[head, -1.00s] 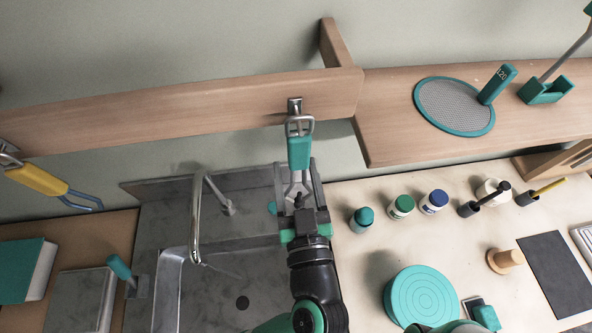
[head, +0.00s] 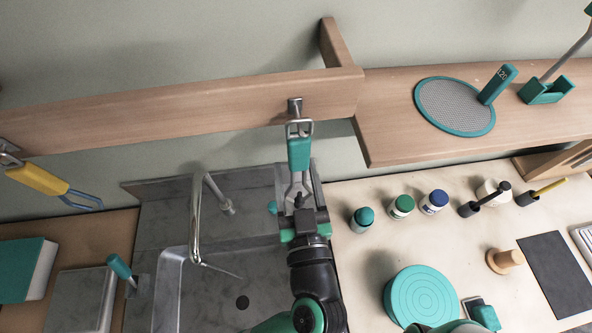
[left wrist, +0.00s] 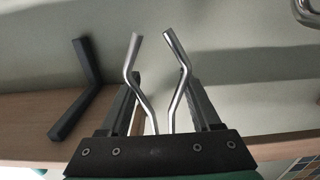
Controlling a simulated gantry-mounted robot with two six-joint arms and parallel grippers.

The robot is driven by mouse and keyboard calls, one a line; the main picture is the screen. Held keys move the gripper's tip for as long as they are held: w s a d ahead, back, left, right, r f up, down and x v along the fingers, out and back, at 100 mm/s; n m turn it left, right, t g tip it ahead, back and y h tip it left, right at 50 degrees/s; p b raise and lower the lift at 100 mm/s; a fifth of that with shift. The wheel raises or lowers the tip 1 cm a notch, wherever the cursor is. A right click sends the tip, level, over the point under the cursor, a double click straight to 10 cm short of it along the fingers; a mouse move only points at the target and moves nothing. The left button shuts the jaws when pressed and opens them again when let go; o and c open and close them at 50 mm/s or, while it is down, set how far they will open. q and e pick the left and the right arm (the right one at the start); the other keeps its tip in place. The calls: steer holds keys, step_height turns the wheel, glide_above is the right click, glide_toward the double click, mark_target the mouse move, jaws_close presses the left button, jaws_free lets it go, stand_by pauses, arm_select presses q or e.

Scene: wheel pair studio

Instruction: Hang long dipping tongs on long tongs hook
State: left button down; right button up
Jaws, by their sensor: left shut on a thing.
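The long dipping tongs (head: 299,154) have a teal grip, a metal loop at the top and metal legs below. They stand roughly upright in the head view. My left gripper (head: 299,206) is shut on their lower metal part. In the left wrist view two bent metal legs (left wrist: 174,85) show between the fingers of my left gripper (left wrist: 165,105). The metal hook (head: 295,105) is on the front of the wooden rail. The tongs' loop is at the hook's lower end; I cannot tell whether it is around the hook. My right gripper is not in view.
A wooden rail (head: 190,108) runs behind the sink (head: 175,285) and its faucet (head: 196,215). Yellow-handled tongs (head: 38,178) hang at the far left. Several small bottles (head: 401,206) and a teal round disc (head: 420,296) stand on the right counter.

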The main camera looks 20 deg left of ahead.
arm_select(q)
jaws_free()
steer(key=shift+s, duration=0.1)
steer(key=b+v, duration=0.1)
steer(key=v, duration=1)
steer(key=shift+s+d, duration=0.15)
steer(key=shift+s, duration=0.05)
